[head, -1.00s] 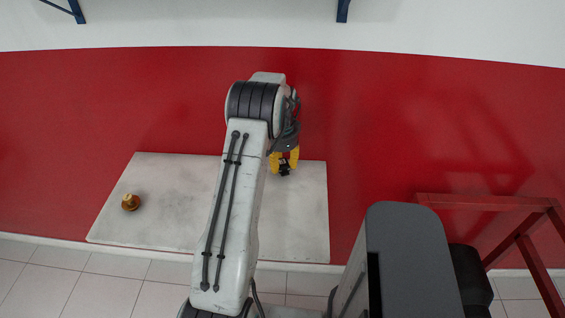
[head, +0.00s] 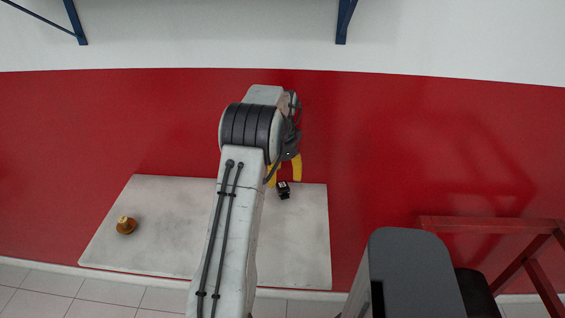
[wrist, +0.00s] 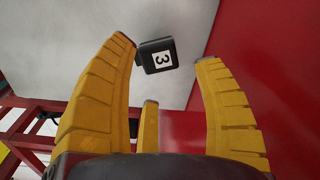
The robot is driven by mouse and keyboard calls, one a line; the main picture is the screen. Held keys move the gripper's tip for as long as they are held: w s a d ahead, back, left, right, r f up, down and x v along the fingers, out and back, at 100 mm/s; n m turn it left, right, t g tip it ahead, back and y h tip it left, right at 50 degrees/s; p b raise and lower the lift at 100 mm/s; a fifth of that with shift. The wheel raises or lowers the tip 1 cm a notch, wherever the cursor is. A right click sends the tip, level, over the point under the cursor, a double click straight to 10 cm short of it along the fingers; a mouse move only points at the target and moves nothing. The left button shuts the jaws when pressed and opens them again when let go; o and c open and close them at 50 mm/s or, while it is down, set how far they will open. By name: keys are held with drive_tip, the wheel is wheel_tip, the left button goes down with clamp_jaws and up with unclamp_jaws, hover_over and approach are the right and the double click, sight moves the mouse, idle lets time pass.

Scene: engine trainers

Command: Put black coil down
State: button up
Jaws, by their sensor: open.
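The black coil (head: 283,190) rests on the pale tabletop near its right edge in the head view. In the wrist view the coil (wrist: 157,55) shows a white label with a "3" and lies just beyond the fingertips, nearer the left one. My gripper (head: 284,172) has yellow fingers and hangs just behind the coil in the head view, partly hidden by my arm. In the wrist view my gripper (wrist: 170,50) is open, with its fingers wide apart and nothing held between them.
The pale table (head: 150,215) stands against a red wall. A brass-coloured part (head: 126,225) sits at its left side. A red metal frame (head: 500,228) stands at the right. The tabletop between the brass part and my arm is clear.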

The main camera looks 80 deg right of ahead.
sight(283, 186)
wheel_tip(283, 186, up, 7)
drive_tip(key=b, duration=0.2)
drive_tip(key=w+a+r+n, duration=0.3)
drive_tip(key=w+a+n, duration=0.1)
drive_tip(key=w+a, duration=0.35)
drive_tip(key=w+a+r+n+t+h, duration=0.1)
drive_tip(key=w+a+r+n, duration=0.1)
drive_tip(key=w+a+n, duration=0.5)
drive_tip(key=w+a+r+n, duration=0.25)
drive_tip(key=w+a, duration=0.35)
drive_tip(key=w, duration=0.5)
drive_tip(key=w+a+n+t, duration=0.1)
drive_tip(key=a+n, duration=0.2)
drive_tip(key=a, duration=0.5)
drive_tip(key=w+a+n, duration=0.2)
drive_tip(key=a+n, duration=0.1)
drive_tip(key=a, duration=0.5)
drive_tip(key=s+a+f+n+t, duration=0.1)
drive_tip(key=s+a+n, duration=0.3)
drive_tip(key=a, duration=0.4)
drive_tip(key=s+a+f+n+y, duration=0.1)
drive_tip(key=s+a+f+n, duration=0.2)
drive_tip(key=a+n, duration=0.4)
drive_tip(key=shift+s+a+f+t, duration=0.35)
drive_tip(key=shift+s+a+t, duration=0.05)
drive_tip(key=shift+s, duration=0.45)
